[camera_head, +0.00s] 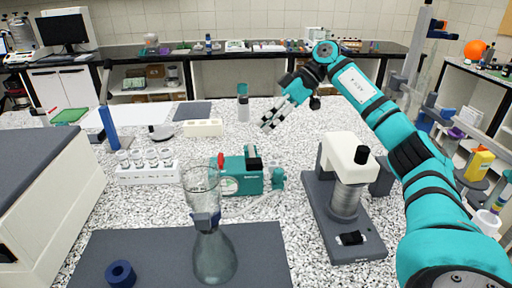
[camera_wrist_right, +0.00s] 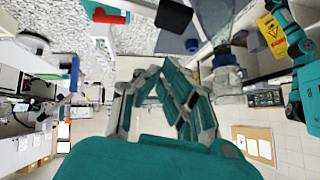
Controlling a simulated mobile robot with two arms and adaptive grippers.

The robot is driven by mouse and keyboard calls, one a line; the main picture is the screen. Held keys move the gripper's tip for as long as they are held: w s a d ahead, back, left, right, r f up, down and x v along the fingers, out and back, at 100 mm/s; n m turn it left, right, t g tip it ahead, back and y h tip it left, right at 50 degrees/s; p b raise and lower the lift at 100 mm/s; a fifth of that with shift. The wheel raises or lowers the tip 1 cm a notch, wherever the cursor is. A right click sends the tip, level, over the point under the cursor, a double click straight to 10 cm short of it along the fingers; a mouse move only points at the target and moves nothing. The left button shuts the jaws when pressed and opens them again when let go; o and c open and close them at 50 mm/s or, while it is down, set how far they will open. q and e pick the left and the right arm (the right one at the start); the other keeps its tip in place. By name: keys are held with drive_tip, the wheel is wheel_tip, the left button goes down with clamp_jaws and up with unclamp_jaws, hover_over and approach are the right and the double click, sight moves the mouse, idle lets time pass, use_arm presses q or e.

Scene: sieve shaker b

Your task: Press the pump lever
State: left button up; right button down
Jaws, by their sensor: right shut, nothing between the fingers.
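The teal pump (camera_head: 241,176) stands on the speckled bench near the middle of the head view. It has a round gauge on its front, a red part at its top left and a dark raised piece (camera_head: 253,160) at its top right. I cannot tell for certain whether that piece is the lever. My right gripper (camera_head: 268,126) is above the bench, behind and slightly right of the pump in the picture, apart from it. Its fingers are shut and empty; they also show in the wrist view (camera_wrist_right: 157,76). My left gripper is out of view.
A glass flask with a funnel (camera_head: 213,255) stands on a dark mat in front of the pump. A white-and-grey instrument (camera_head: 347,150) stands to the right. A rack of glass vessels (camera_head: 149,172) is left. A bottle (camera_head: 243,106) stands behind the pump.

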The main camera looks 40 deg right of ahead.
sight(256, 159)
drive_tip(key=x, duration=0.4)
drive_tip(key=shift+s+a+f+p, duration=0.1)
drive_tip(key=shift+s+f+p, duration=0.05)
drive_tip(key=shift+f, duration=0.45)
drive_tip(key=shift+s+a+f+p, duration=0.1)
drive_tip(key=shift+f+p, duration=0.05)
drive_tip(key=shift+f, duration=0.45)
drive_tip(key=shift+s+f, duration=0.2)
drive_tip(key=shift+f, duration=0.55)
drive_tip(key=shift+a, duration=0.1)
